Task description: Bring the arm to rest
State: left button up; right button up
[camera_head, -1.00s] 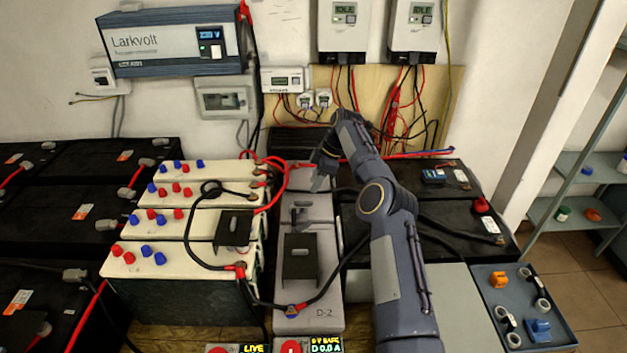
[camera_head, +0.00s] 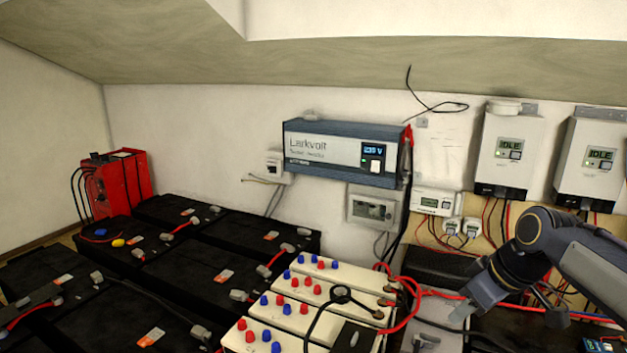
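My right arm comes in from the right edge in the head view. Its gripper (camera_head: 466,309) points down and left, above the right end of the white battery row and the red cable there. I cannot make out whether its fingers are apart or closed, and I see nothing clearly held in it. My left gripper and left arm are not in view.
White-topped batteries (camera_head: 262,338) with red and blue caps stand at the bottom middle. Black batteries (camera_head: 190,271) fill the left. A red charger (camera_head: 126,184) stands at the far left. The Larkvolt inverter (camera_head: 330,152) and IDLE units (camera_head: 507,150) hang on the wall.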

jog(key=s+a+f+m, duration=0.2)
jog(key=s, duration=0.5)
jog(key=s+a+f+m+t+p, duration=0.1)
jog(key=s+a+f+m, duration=0.1)
jog(key=s, duration=0.6)
jog(key=s+a+f+m+y, duration=0.1)
jog(key=s+f+m, duration=0.3)
jog(key=s, duration=0.4)
jog(key=shift+s+a+t+p, duration=0.2)
jog(key=shift+a+t+p, duration=0.1)
jog(key=shift+a, duration=0.55)
